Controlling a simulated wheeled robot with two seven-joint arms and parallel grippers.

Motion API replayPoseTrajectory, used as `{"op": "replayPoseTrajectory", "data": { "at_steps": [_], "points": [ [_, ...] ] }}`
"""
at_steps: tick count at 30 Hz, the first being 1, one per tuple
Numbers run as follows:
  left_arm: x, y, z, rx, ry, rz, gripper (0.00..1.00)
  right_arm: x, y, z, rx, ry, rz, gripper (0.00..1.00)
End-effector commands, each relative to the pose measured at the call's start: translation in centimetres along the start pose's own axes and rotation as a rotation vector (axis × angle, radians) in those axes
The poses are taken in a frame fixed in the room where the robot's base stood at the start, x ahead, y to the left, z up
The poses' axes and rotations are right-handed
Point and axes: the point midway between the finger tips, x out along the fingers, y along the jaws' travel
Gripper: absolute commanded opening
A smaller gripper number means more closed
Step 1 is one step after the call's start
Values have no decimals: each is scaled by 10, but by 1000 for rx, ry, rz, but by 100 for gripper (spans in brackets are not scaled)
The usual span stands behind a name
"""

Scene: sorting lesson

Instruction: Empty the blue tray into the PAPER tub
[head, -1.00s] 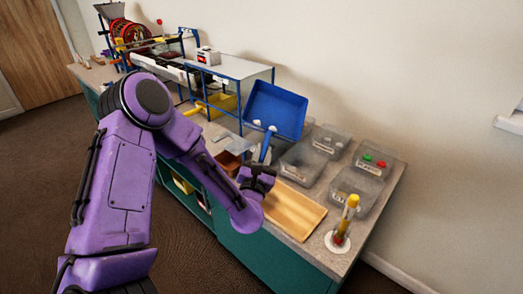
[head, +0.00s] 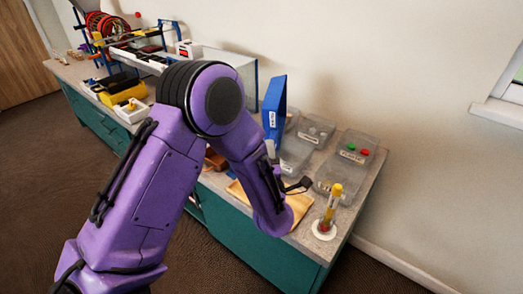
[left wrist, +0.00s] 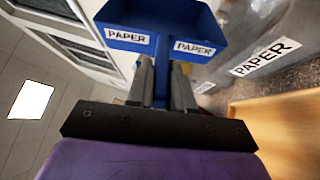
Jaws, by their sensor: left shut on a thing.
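The blue tray (head: 275,100) is held up above the bench, turned nearly edge-on and steeply tilted in the head view. The left wrist view shows its blue wall (left wrist: 160,17) with two PAPER labels and its handle between my fingers. My left gripper (left wrist: 162,82) is shut on that handle; in the head view it is mostly behind my purple arm. The tray's contents cannot be seen. A clear tub labelled PAPER (left wrist: 262,62) is right of the tray in the left wrist view. My right gripper is out of view.
Clear tubs stand on the bench, one (head: 357,148) with red and green items. A wooden tray (head: 298,206) lies partly under my arm. A yellow-topped upright tool (head: 334,197) stands on a white disc near the bench's front corner.

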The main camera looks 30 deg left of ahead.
Motion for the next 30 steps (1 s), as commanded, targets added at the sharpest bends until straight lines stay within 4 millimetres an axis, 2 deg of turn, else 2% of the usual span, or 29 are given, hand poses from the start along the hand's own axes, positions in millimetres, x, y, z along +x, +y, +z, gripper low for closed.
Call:
{"op": "replayPoseTrajectory", "data": {
  "at_steps": [21, 30],
  "points": [
    [-9, -6, 54, 595, -21, 77, 0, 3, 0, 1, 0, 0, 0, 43],
    [-10, -7, 61, 687, -22, 87, 0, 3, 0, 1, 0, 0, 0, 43]
  ]
}}
